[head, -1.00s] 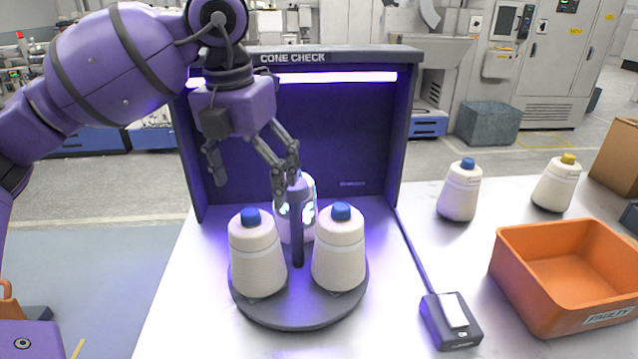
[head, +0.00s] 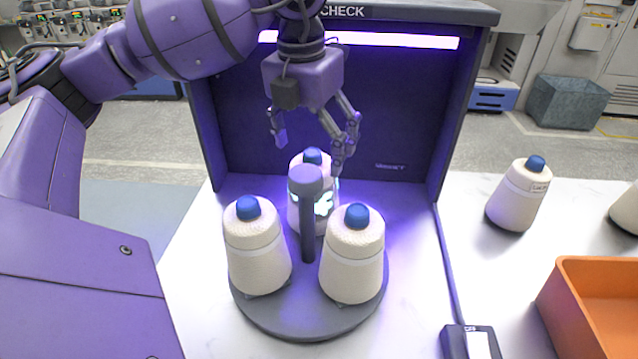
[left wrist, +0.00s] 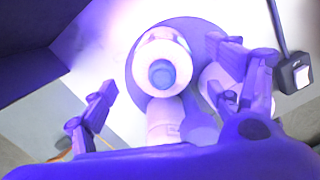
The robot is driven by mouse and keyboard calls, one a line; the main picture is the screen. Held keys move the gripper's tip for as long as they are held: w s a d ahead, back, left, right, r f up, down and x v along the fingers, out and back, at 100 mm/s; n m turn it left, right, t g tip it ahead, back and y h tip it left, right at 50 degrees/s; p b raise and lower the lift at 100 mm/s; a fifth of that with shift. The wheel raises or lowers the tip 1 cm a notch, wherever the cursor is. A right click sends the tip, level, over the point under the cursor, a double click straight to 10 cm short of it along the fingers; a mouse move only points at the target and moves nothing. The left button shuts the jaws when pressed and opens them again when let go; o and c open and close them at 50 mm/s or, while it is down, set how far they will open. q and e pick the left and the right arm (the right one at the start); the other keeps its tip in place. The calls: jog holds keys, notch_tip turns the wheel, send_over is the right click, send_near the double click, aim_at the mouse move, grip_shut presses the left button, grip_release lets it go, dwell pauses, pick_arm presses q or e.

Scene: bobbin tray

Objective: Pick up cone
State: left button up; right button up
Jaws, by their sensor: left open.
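Three cream yarn cones with blue tips stand upright on a round dark turntable (head: 300,325) with a grey centre post (head: 306,225). They are the front left cone (head: 258,262), the front right cone (head: 352,265) and the rear cone (head: 297,205), which bears a glowing cyan patch and is partly hidden by the post. My left gripper (head: 309,153) is open and empty, pointing down above the rear cone. In the left wrist view, a cone's blue tip (left wrist: 162,74) lies between the spread fingers, with no visible contact. My right gripper is in neither view.
At right are a blue-tipped cone (head: 518,197), an orange bin (head: 570,320) and a switch box (head: 470,342) with a cable.

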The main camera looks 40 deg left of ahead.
pick_arm(q)
notch_tip(320, 180, down, 3)
jog(key=shift+f, duration=0.1)
jog(key=shift+c, duration=0.4)
jog(key=c, duration=2)
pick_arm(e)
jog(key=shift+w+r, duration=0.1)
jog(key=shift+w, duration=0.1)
